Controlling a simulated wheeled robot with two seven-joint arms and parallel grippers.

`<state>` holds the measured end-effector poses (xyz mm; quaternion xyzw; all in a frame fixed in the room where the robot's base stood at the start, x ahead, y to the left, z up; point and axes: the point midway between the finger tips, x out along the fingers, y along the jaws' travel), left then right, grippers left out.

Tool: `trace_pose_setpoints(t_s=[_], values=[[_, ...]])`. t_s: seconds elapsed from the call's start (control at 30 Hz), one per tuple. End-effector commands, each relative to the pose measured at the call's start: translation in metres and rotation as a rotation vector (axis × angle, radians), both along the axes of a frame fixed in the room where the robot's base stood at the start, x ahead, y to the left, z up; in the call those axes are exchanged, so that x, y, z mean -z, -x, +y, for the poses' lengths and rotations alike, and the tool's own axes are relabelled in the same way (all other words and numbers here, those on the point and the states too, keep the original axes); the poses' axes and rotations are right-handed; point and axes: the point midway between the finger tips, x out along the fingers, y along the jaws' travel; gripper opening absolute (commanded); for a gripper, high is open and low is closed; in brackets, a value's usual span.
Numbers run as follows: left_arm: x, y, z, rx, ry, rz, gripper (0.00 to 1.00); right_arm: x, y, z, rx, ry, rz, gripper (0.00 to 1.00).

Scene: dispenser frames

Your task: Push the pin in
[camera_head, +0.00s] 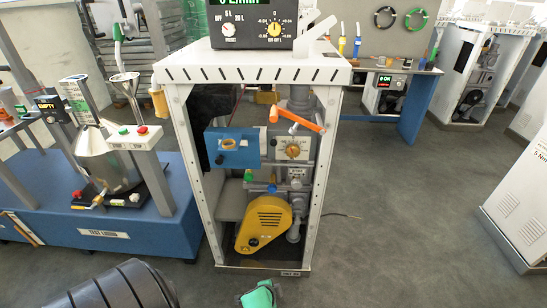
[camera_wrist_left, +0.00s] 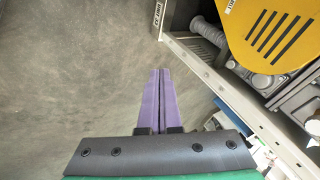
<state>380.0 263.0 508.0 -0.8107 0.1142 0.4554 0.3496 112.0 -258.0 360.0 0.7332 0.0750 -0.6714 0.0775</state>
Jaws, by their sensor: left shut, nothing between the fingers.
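The open dispenser frame (camera_head: 181,165) stands in the middle of the head view. Inside are a blue block (camera_head: 245,158) with a yellow ring, a grey meter with a round dial (camera_head: 292,149), an orange lever (camera_head: 300,117), a green knob (camera_head: 248,175) and a yellow slotted cover (camera_head: 265,222). I cannot tell which small part is the pin. My left gripper (camera_wrist_left: 156,80) shows purple fingers pressed together and empty in the left wrist view, over grey floor. The frame and yellow cover are right of it there, apart from the fingers. My right gripper is not in view.
A blue test bench (camera_head: 150,237) with a metal can (camera_head: 108,160) stands left of the frame. A blue workbench (camera_head: 418,107) with tools is behind, right. A white cabinet (camera_head: 525,200) stands at the right edge. Grey floor (camera_head: 400,230) is free between.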

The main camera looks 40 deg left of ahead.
Motion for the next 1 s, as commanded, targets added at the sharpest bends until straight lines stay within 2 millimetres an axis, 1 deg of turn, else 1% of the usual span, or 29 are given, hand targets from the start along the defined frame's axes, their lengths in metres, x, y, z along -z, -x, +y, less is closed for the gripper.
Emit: trace_pose_setpoints(t_s=[0.03, 0.07, 0.1, 0.13, 0.17, 0.2, 0.27, 0.3, 0.33, 0.4, 0.47, 0.53, 0.83, 0.93, 1.0], values=[[-0.036, -0.041, 0.009, 0.041, -0.097, -0.106, 0.0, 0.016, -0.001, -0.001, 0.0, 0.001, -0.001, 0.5], [-0.067, -0.062, 0.017, 0.062, -0.171, -0.166, 0.0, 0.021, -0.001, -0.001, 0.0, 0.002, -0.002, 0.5], [-0.111, -0.085, 0.028, 0.078, -0.275, -0.244, 0.0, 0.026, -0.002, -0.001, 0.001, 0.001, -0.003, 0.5], [-0.146, -0.098, 0.036, 0.083, -0.354, -0.299, 0.0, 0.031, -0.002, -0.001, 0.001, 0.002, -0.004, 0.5], [-0.18, -0.107, 0.046, 0.079, -0.435, -0.35, 0.0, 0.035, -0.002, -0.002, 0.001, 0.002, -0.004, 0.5], [-0.224, -0.113, 0.057, 0.067, -0.536, -0.41, 0.0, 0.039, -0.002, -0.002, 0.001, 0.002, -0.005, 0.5], [-0.284, -0.112, 0.072, 0.032, -0.674, -0.48, 0.0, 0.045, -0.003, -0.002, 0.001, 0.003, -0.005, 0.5], [-0.317, -0.108, 0.079, 0.007, -0.75, -0.515, 0.0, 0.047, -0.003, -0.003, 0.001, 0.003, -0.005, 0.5], [-0.337, -0.104, 0.084, -0.013, -0.796, -0.535, 0.0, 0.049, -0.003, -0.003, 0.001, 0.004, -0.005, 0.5], [-0.372, -0.094, 0.091, -0.049, -0.876, -0.566, 0.0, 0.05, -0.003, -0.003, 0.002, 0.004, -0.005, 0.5], [-0.387, -0.089, 0.094, -0.067, -0.912, -0.578, 0.0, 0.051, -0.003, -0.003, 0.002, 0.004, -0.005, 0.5], [-0.394, -0.087, 0.095, -0.073, -0.926, -0.581, 0.0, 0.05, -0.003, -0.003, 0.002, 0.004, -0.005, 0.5], [-0.394, -0.09, 0.096, -0.071, -0.923, -0.584, 0.0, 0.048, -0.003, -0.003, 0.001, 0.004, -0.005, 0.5], [-0.395, -0.099, 0.103, -0.07, -0.924, -0.584, 0.0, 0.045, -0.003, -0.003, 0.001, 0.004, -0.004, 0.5], [-0.396, -0.109, 0.11, -0.071, -0.923, -0.585, 0.0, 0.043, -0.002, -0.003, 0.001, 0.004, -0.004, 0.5]])
